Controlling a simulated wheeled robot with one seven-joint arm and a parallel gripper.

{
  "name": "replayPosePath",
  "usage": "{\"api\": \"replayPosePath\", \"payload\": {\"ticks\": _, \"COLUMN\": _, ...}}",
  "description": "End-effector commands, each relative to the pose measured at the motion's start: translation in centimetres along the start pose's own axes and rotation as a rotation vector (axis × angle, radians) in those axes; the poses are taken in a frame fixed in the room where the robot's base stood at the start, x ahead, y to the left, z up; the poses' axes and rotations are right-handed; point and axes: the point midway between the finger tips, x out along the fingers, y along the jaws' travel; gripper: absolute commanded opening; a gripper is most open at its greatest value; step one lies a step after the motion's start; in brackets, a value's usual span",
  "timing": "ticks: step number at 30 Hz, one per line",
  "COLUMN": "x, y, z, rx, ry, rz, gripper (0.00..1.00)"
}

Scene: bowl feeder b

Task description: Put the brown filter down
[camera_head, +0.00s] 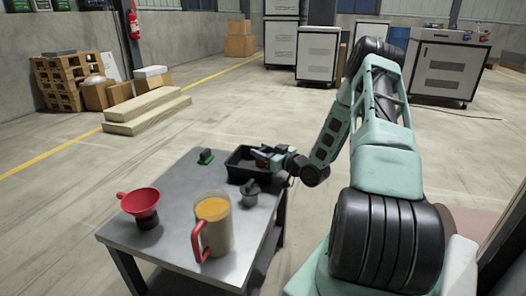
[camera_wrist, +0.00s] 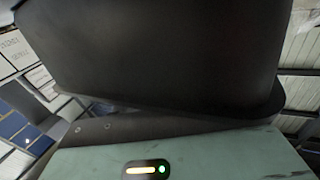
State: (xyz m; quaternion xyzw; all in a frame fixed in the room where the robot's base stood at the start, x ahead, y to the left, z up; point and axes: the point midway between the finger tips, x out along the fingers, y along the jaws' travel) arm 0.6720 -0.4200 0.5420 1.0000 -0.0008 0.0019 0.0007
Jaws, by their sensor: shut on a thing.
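My gripper (camera_head: 268,157) is at the far right end of the metal table, over the black tray (camera_head: 233,175). It is shut on a small brown thing at its tip, which looks like the brown filter (camera_head: 259,154). The filter is small and partly covered by the gripper. I cannot tell whether it touches the tray floor. In the wrist view a large dark shape fills the upper middle, above a pale green housing with a lit indicator; the filter cannot be made out there.
On the table (camera_head: 175,205) stand a jug with a red handle (camera_head: 212,225), a grey lidded pot (camera_head: 250,193) beside the tray, a red funnel (camera_head: 140,203) on a dark base and a small green-and-black item (camera_head: 205,157). The table's middle left is clear.

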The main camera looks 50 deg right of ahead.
Motion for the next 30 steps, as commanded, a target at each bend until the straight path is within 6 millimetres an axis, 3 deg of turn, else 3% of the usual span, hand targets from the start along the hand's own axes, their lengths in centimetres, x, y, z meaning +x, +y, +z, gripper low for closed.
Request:
{"api": "replayPosePath", "payload": {"ticks": 3, "x": 0.0, "y": 0.0, "z": 0.3, "rx": 0.0, "ry": -0.003, "rz": 0.0, "gripper": 0.19}}
{"api": "replayPosePath", "payload": {"ticks": 4, "x": 0.0, "y": 0.0, "z": 0.3, "rx": 0.0, "ry": -0.004, "rz": 0.0, "gripper": 0.49}}
{"api": "replayPosePath", "payload": {"ticks": 6, "x": 0.0, "y": 0.0, "z": 0.3, "rx": 0.0, "ry": -0.005, "rz": 0.0, "gripper": 0.65}}
{"api": "replayPosePath", "payload": {"ticks": 14, "x": 0.0, "y": 0.0, "z": 0.4, "rx": 0.001, "ry": -0.006, "rz": 0.0, "gripper": 0.65}}
{"api": "replayPosePath", "payload": {"ticks": 20, "x": -0.3, "y": 0.0, "z": -1.2, "rx": 0.002, "ry": -0.007, "rz": 0.001, "gripper": 0.65}}
{"api": "replayPosePath", "payload": {"ticks": 30, "x": -7.7, "y": 0.0, "z": -1.2, "rx": 0.003, "ry": -0.007, "rz": 0.004, "gripper": 0.65}}
